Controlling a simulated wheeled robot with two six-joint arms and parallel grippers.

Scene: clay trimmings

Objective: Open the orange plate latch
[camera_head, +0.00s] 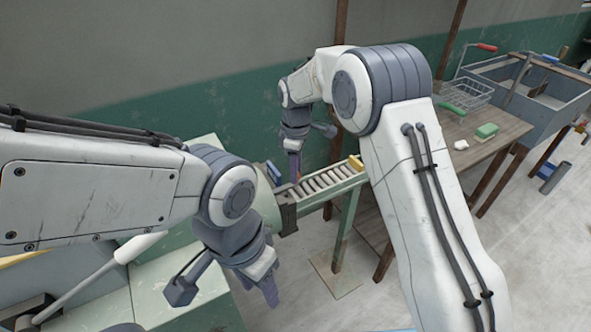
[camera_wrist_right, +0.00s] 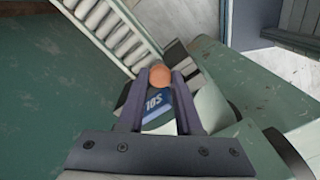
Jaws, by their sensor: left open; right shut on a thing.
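The orange latch part (camera_wrist_right: 160,75) shows as a rounded orange knob in the right wrist view. My right gripper (camera_wrist_right: 161,88) has its two dark fingers on either side of it, shut on it near the fingertips. In the head view my right gripper (camera_head: 295,170) reaches down at the near end of the roller track; the latch is mostly hidden there. My left gripper (camera_head: 268,290) hangs low over the floor beside the pale green machine, open and empty, well apart from the latch.
A blue block with white lettering (camera_wrist_right: 157,104) lies just behind the knob, between my right fingers. The roller track (camera_head: 330,180) runs off to the right. A wooden table (camera_head: 490,145) with a wire basket (camera_head: 466,93) and a grey bin (camera_head: 540,95) stand further right.

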